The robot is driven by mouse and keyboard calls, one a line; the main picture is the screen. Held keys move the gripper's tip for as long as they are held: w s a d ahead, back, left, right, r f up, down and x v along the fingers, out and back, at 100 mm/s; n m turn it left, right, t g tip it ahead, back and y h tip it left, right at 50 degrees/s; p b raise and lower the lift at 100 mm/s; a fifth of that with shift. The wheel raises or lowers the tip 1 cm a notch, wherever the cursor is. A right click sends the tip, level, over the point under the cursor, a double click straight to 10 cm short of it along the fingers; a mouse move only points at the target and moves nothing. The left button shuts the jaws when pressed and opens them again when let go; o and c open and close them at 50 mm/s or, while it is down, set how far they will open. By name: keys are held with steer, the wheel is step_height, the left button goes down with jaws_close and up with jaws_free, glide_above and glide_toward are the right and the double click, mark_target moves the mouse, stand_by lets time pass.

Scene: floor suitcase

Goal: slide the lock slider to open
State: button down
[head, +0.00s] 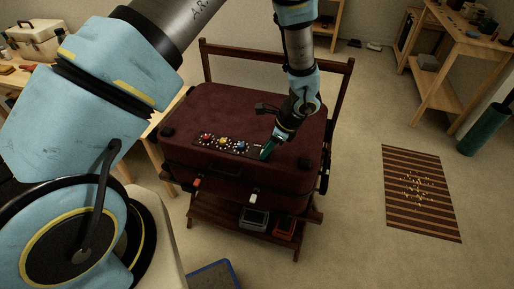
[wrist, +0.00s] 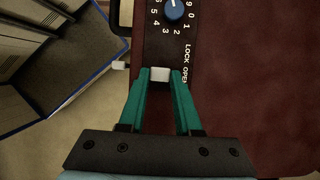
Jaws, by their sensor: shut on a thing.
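A dark red suitcase (head: 240,103) lies flat on a wooden rack. Its black lock panel (head: 231,148) carries red, yellow and blue dials. The blue dial (wrist: 174,9) shows in the wrist view, beside the printed words LOCK and OPEN. The white lock slider (wrist: 160,74) is level with the word OPEN in the wrist view. My gripper (wrist: 160,80), with green fingers, is shut on the slider, one finger at each side. In the head view my gripper (head: 266,151) is at the panel's right end, and its fingers hide the slider there.
The wooden rack (head: 205,60) has a raised back rail behind the suitcase. Boxes sit on its lower shelf. A blue-edged bin (head: 213,274) stands on the floor in front. A striped rug (head: 420,200) lies at right, with clear floor between it and the rack.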

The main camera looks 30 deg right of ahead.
steer(key=shift+s+d, duration=0.15)
steer(key=shift+d, duration=0.15)
steer(key=c, duration=1)
jaws_free()
steer(key=o, duration=0.4)
steer(key=shift+a, duration=0.1)
steer(key=shift+r, duration=0.1)
steer(key=b+v, duration=0.2)
steer(key=v, duration=0.8)
steer(key=shift+r+b, duration=0.35)
steer(key=shift+b, duration=0.05)
